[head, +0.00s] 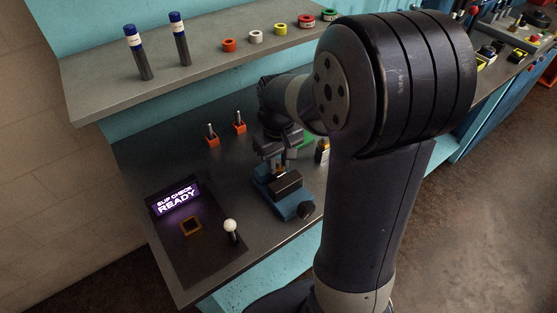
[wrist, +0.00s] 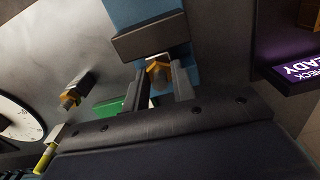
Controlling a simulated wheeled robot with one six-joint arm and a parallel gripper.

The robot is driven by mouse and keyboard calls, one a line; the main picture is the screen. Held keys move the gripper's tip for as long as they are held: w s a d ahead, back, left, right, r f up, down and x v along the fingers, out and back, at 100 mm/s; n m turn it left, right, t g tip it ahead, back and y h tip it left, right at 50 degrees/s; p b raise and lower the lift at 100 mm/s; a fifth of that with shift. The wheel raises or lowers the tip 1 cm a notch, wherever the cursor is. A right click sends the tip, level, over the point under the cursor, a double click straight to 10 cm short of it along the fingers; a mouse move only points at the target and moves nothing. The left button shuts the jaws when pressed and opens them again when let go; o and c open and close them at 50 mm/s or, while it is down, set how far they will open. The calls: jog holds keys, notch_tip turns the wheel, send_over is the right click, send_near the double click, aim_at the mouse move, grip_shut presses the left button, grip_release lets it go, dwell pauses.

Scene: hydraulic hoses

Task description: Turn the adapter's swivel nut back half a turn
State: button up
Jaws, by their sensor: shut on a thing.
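The blue vise (head: 272,191) stands on the dark bench in the head view, with a dark jaw block (head: 287,184) on it. The vise also shows in the wrist view, with its dark jaw (wrist: 150,38) at the top. The brass-coloured swivel nut (wrist: 158,74) of the adapter sits just below that jaw. My gripper (wrist: 160,82) is shut on the nut, one finger on each side. In the head view, my gripper (head: 276,160) points down at the vise; the nut there is mostly hidden by the fingers. The nut's turn angle cannot be told.
A lit "SLIP CHECK READY" display (head: 177,199), a small square frame (head: 190,226) and a white-knobbed lever (head: 230,226) are left of the vise. Two orange holders (head: 212,140) (head: 239,128) stand behind. A shelf (head: 205,66) with bottles and coloured rings runs above. A dark-and-brass fitting (wrist: 75,90) lies nearby.

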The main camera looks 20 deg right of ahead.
jog(key=n, duration=0.4)
jog(key=shift+n, duration=0.3)
jog(key=n, duration=0.4)
jog(key=shift+n, duration=0.3)
jog(key=n, duration=0.4)
jog(key=shift+n, duration=2.5)
jog(key=o, duration=1)
notch_tip(320, 180, up, 11)
